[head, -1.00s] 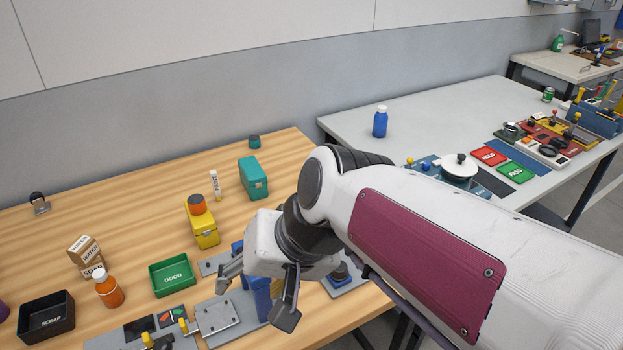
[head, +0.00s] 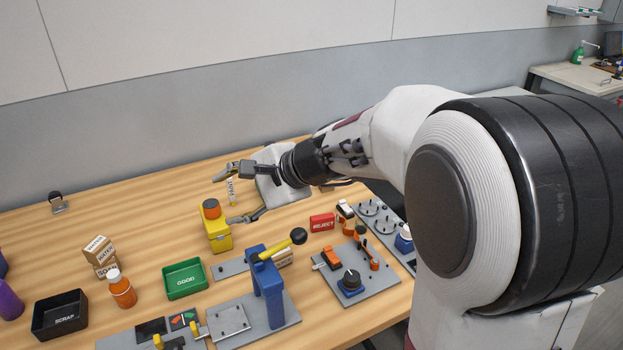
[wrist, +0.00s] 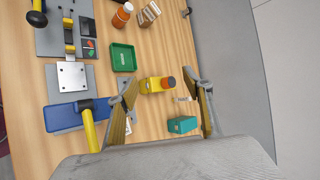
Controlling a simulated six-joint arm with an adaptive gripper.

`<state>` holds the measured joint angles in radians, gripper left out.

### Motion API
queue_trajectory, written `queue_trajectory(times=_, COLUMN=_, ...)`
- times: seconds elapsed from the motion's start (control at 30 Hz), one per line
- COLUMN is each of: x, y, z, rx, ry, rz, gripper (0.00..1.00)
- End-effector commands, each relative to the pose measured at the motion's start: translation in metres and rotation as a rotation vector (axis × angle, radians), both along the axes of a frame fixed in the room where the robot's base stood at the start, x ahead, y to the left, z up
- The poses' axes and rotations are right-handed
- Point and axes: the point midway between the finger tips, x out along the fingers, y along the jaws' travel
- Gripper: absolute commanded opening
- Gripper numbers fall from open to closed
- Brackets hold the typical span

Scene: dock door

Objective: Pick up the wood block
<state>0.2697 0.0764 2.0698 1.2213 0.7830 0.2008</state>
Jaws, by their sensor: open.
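I cannot say for certain which thing is the wood block. Two tan, printed blocks, the upper one (head: 97,246) resting on the lower one (head: 106,268), stand at the left of the wooden table in the head view. They also show at the top of the wrist view (wrist: 148,14). Another pale tan piece (head: 284,258) is partly hidden behind the blue lever press (head: 268,275). My gripper (head: 224,198) is open and empty above the back middle of the table.
A green tray (head: 184,279), orange bottle (head: 122,290) and black scrap bin (head: 60,315) stand front left.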

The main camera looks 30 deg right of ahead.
Motion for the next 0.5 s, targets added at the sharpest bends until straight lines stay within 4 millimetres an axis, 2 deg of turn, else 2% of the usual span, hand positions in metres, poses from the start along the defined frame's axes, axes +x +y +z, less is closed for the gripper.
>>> queue_trajectory(times=0.2, x=0.050, y=-0.031, z=-0.013, rx=0.164, ry=0.031, rz=-0.170, gripper=0.51)
queue_trajectory(times=0.5, x=0.112, y=-0.088, z=-0.039, rx=0.386, ry=0.062, rz=-0.412, gripper=0.51)
